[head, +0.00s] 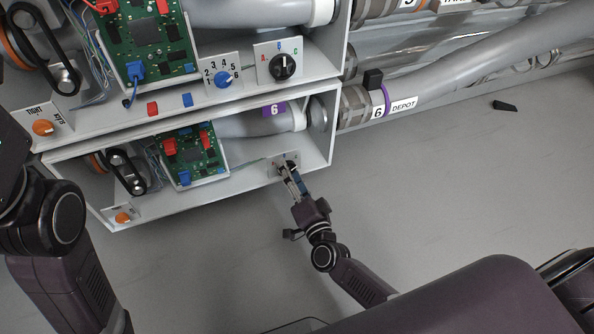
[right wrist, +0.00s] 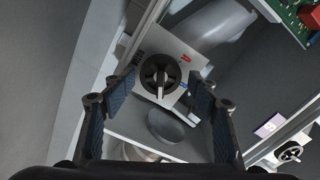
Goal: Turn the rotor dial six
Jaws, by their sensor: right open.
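The rotor dial six is a black round knob (right wrist: 160,77) on a light panel with small red and blue letters, seen in the right wrist view. The panel (head: 274,173) sits at the right end of the lower box, by the purple 6 label (head: 274,109). My right gripper (head: 286,173) is at this panel and covers most of the dial in the head view. In the right wrist view its fingers (right wrist: 164,88) are open, one on each side of the dial. I cannot tell whether they touch it. My left gripper is out of view; only its arm shows.
The upper box carries a blue numbered knob (head: 223,79) and a black A-B-C dial (head: 283,65). The lower box holds a green circuit board (head: 195,155) and an orange knob (head: 123,217). A pipe marked DEPOT (head: 440,85) runs right.

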